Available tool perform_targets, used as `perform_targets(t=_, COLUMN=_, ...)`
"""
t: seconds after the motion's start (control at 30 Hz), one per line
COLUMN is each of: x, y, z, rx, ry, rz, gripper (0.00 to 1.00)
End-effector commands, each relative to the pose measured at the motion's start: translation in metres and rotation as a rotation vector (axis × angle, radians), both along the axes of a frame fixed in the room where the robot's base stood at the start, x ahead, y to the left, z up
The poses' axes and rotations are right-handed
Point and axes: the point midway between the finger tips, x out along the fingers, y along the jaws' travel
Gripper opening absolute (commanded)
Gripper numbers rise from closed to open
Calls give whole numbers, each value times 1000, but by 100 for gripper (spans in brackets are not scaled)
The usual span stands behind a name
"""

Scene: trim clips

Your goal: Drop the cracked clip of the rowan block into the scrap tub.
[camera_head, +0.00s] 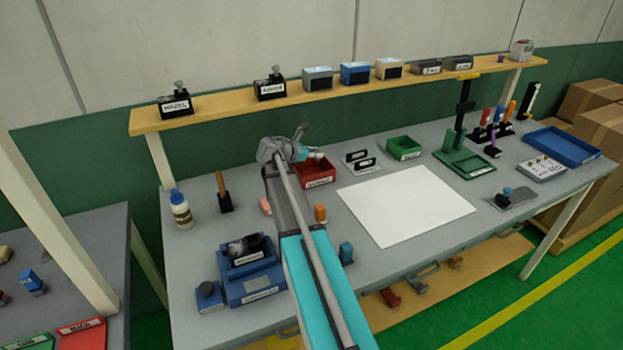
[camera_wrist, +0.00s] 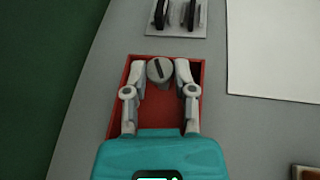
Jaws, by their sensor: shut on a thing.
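My gripper (camera_wrist: 161,76) points down over the red tub (camera_wrist: 118,105) in the wrist view. Its fingers are shut on a small grey round clip (camera_wrist: 159,71) with a dark line across its top. The clip is within the tub's outline in this view; its exact height above the floor is hard to tell. In the head view my gripper (camera_head: 309,154) is at the back rim of the red tub (camera_head: 318,182), whose white label is too small to read surely. I cannot tell which block is the rowan one.
A plate with two black labelled pieces (camera_head: 360,160) and a green tub (camera_head: 403,148) stand right of the red tub. A white sheet (camera_head: 405,205) covers the bench middle. Labelled black blocks (camera_head: 175,104) stand on the shelf (camera_head: 225,110) behind.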

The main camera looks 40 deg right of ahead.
Motion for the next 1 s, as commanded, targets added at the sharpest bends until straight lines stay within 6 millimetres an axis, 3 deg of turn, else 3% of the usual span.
perform_targets(t=0.3, x=0, y=0, z=-27, rx=0, ry=0, rz=1, gripper=16)
perform_targets(t=0.87, x=1, y=1, z=-32, rx=0, ry=0, rz=2, gripper=16)
perform_targets(t=0.9, x=1, y=1, z=-32, rx=0, ry=0, rz=2, gripper=38)
perform_targets(t=1.0, x=1, y=1, z=-32, rx=0, ry=0, rz=2, gripper=57)
